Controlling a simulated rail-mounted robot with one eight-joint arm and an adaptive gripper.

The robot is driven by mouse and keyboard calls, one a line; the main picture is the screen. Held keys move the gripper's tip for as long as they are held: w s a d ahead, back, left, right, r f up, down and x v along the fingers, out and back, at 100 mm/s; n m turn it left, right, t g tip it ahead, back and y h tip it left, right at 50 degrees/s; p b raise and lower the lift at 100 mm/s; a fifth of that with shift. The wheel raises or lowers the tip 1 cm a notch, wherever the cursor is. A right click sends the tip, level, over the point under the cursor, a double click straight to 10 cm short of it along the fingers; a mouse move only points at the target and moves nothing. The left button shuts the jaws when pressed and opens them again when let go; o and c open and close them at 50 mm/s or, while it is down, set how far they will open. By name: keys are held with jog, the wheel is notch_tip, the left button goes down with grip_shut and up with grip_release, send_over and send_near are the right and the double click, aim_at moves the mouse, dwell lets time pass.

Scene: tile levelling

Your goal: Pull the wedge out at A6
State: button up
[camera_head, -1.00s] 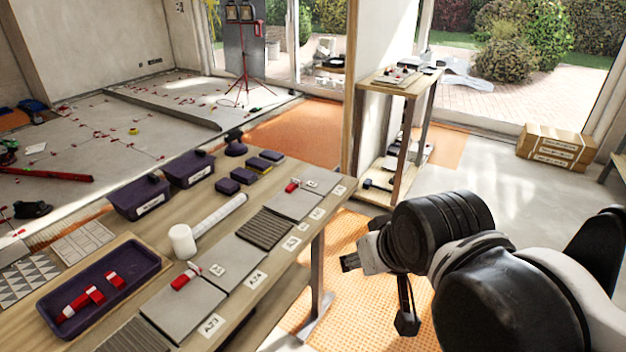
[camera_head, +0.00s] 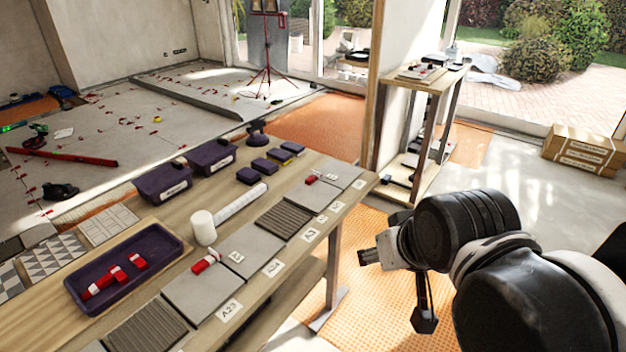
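Many small red wedges and clips (camera_head: 157,119) dot the joints of the grey tiled floor (camera_head: 130,150) at the left rear. I cannot read an A6 mark there. On the bench, one red-and-white wedge (camera_head: 206,261) sits on the edge between two grey tiles, and another (camera_head: 311,180) sits farther along. Red-and-white wedges (camera_head: 100,284) also lie in a purple tray (camera_head: 165,243). My gripper (camera_head: 395,285) is at the right, beyond the bench's edge, clear of all wedges. Its fingers are seen from behind, so their opening is unclear.
The wooden bench (camera_head: 345,197) fills the foreground, with purple bins (camera_head: 165,184), a white roller-like cylinder (camera_head: 204,227) and dark blocks (camera_head: 266,166). A wooden shelf (camera_head: 440,80), a red tripod lamp (camera_head: 266,70) and a cardboard box (camera_head: 585,150) stand behind. Orange matting (camera_head: 385,315) lies below my gripper.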

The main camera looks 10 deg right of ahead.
jog(key=shift+o, duration=0.5)
jog(key=w+r+m+g, duration=0.2)
jog(key=w+r, duration=0.8)
jog(key=w, duration=0.6)
jog(key=m+g, duration=0.5)
jog(key=m, duration=0.2)
send_over(313, 177)
notch_tip(313, 177, down, 17)
jog(key=shift+m, duration=0.3)
notch_tip(313, 177, down, 14)
jog(key=shift+f+b, duration=0.15)
jog(key=shift+b, duration=0.55)
